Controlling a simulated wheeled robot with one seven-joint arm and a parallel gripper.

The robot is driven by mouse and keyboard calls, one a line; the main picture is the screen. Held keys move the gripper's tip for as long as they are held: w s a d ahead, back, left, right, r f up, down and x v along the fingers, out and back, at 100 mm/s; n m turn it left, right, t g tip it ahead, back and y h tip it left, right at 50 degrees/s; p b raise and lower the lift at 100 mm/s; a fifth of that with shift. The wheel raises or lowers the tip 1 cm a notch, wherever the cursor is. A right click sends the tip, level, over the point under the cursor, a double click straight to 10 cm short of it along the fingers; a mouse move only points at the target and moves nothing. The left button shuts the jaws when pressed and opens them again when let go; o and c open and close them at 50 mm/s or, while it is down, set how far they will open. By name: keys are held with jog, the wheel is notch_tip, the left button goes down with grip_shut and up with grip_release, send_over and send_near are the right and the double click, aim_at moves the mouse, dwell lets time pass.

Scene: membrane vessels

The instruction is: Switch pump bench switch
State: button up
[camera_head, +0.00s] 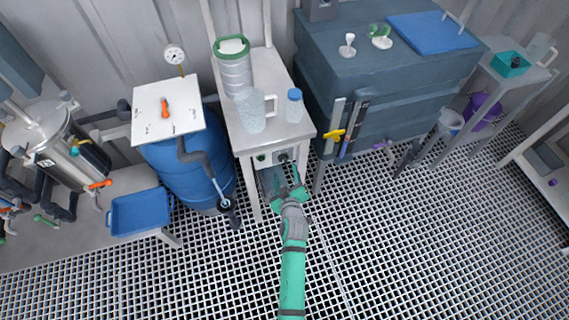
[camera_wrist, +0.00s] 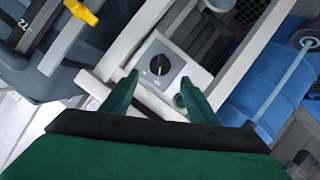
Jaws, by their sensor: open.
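The pump bench switch (camera_wrist: 160,64) is a dark rotary knob with a light pointer line on a pale grey panel. It lies ahead of my gripper (camera_wrist: 160,92) in the wrist view, between the two green fingers and beyond their tips. The fingers are spread, empty and apart from the knob. A round green button (camera_wrist: 179,100) sits on the same panel near the right finger. In the head view my gripper (camera_head: 286,182) is in front of the bench's lower front, and the knob (camera_head: 283,157) shows just behind it.
A dark tank (camera_head: 400,70) with a yellow valve (camera_head: 334,135) stands right. The grated floor in front is clear.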

aim_at(286, 161)
jog(key=x, duration=0.6)
jog(key=shift+w+f, duration=0.15)
jog(key=shift+w, duration=0.2)
jog(key=c, duration=1)
jog(key=shift+c, duration=0.2)
jog(key=shift+d+m+g+y, duration=0.2)
jog(key=shift+m+g+y, duration=0.3)
jog(key=shift+m+y, duration=0.45)
jog(key=m, duration=0.1)
jog(key=m+y, duration=0.1)
jog(key=m, duration=0.1)
jog(key=shift+w+d, duration=0.1)
jog(key=shift+d, duration=0.15)
jog(key=m+g+y, duration=0.1)
jog(key=m+y, duration=0.1)
jog(key=m, duration=0.1)
jog(key=shift+d+y, duration=0.2)
jog(key=shift+y, duration=0.05)
